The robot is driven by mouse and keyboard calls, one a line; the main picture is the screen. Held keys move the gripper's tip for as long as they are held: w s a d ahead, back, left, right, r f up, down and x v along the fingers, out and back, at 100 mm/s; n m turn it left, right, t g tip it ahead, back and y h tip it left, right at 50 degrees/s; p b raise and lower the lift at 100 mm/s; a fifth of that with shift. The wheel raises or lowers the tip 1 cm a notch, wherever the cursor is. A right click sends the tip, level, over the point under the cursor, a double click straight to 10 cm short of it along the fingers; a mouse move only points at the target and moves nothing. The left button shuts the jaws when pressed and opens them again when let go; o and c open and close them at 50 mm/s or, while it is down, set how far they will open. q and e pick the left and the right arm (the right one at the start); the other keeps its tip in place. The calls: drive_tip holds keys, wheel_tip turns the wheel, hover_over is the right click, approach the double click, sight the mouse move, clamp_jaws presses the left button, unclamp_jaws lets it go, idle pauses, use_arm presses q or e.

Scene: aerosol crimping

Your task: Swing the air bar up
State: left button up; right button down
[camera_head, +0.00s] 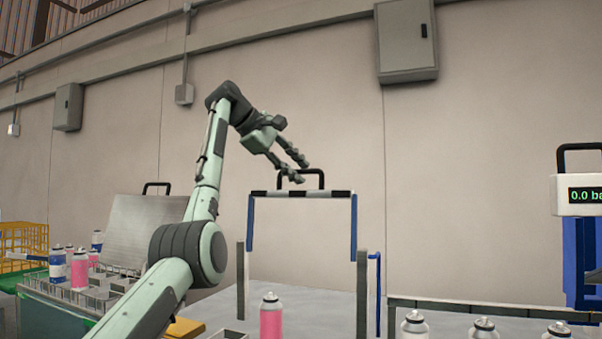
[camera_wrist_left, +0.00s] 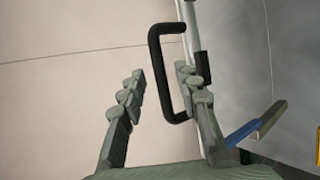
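The air bar (camera_head: 262,193) is a black-and-white striped crossbar on two blue side arms, standing raised above the grey table. Its black handle (camera_head: 315,172) rises from the middle of the bar. My left gripper (camera_head: 303,172) is at the handle, with its fingers parted. In the left wrist view the black handle (camera_wrist_left: 154,75) lies between the two open fingers, nearer the right one, and the white bar (camera_wrist_left: 192,30) shows behind that finger. I cannot tell whether a finger touches the handle. My right gripper is not in view.
A pink can (camera_head: 271,318) stands on the table below the bar. Several white cans (camera_head: 414,325) stand at the front right. A rack of cans (camera_head: 57,264) and a metal lid (camera_head: 140,228) are at left. A pressure display (camera_head: 580,195) is at right.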

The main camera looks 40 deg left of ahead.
use_arm(q)
drive_tip(key=v, duration=1)
drive_tip(key=shift+s, duration=0.1)
